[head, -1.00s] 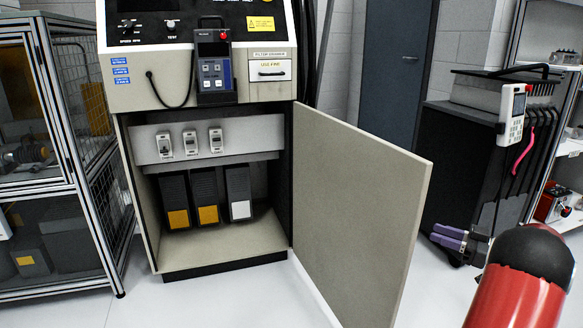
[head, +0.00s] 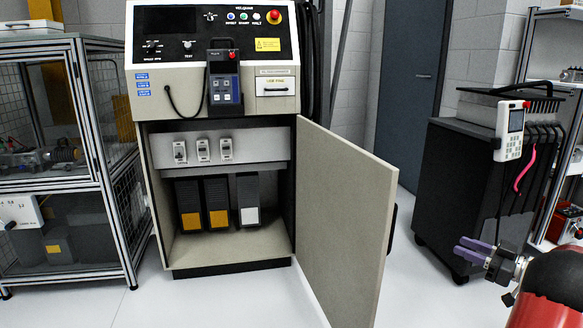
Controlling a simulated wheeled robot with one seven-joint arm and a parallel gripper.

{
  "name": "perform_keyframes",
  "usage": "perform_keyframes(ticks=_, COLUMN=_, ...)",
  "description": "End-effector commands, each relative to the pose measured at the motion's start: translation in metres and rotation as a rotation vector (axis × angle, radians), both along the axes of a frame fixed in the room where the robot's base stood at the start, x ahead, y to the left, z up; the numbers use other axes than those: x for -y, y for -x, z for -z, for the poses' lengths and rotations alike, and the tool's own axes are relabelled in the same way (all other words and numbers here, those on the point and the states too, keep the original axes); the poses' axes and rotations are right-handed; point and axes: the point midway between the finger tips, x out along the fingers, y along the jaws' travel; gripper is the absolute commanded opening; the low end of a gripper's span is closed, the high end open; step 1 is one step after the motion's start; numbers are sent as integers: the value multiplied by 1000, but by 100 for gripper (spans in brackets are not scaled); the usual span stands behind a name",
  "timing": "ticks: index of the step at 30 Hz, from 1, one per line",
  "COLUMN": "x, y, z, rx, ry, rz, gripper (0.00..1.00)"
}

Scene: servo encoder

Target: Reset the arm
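My gripper (head: 472,249) is at the lower right in the head view, with purple fingers at the end of my red and black arm. It hangs in front of the black cart and holds nothing that I can see. The fingers are small and seen from the side, so their opening cannot be judged. The control cabinet (head: 150,110) stands left of it, with its beige door (head: 340,220) swung open. Inside the cabinet are several breakers (head: 203,150) in a row and several dark modules, two with yellow labels and one with a white label (head: 249,216).
A teach pendant (head: 223,88) hangs on the cabinet front by a cable. A dark cart (head: 455,180) with a white handheld unit (head: 511,130) and cables stands at the right. A framed mesh cage (head: 100,170) is at the left. The white floor (head: 230,300) in front is clear.

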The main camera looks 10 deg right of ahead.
Motion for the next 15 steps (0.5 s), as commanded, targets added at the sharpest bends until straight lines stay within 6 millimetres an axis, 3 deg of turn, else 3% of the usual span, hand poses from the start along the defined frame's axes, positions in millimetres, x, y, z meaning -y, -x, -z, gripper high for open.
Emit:
perform_keyframes(ticks=8, x=-19, y=-38, z=-46, rx=69, ry=98, rz=184, gripper=32)
perform_keyframes(ticks=15, x=-49, y=-67, z=-107, rx=119, ry=184, rz=446, gripper=32)
